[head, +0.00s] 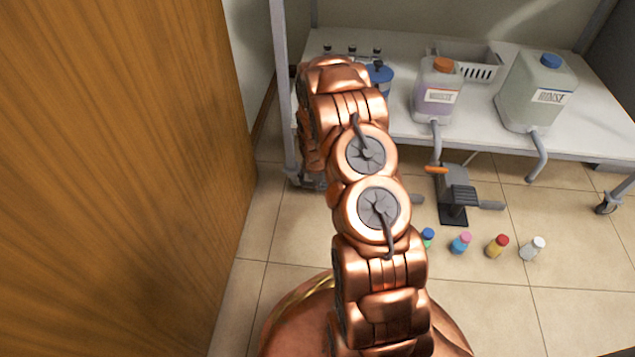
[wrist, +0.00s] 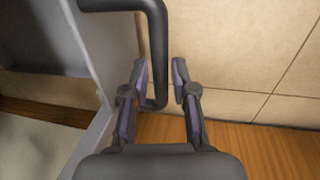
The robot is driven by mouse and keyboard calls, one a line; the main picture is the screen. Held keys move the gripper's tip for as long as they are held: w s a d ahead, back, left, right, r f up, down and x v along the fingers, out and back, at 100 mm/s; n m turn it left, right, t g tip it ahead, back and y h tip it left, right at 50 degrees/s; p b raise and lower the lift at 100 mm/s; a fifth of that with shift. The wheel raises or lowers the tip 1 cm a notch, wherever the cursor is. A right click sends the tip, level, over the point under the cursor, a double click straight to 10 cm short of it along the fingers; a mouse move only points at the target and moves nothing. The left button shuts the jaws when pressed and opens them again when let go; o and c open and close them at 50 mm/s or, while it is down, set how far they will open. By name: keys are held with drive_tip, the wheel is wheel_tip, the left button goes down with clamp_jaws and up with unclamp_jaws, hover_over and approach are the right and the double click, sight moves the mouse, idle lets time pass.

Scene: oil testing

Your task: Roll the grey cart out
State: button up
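The grey cart (head: 480,112) stands against the far wall in the head view, with a pale top, upright posts and casters. In the wrist view a pale grey part of its frame (wrist: 88,50) fills the left side, and a dark bent handle (wrist: 157,45) comes down from the top. My gripper (wrist: 161,78) is open, with its two fingers on either side of the handle's lower end. The head view hides my gripper behind my arm.
On the cart top stand a jug with an orange cap (head: 438,90), a larger jug with a blue cap (head: 535,95) and a white basket (head: 484,68). Small capped bottles (head: 461,243) and a dark device (head: 455,195) sit lower. A wooden panel (head: 120,170) rises at left.

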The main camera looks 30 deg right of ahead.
clamp_jaws()
idle(0.3)
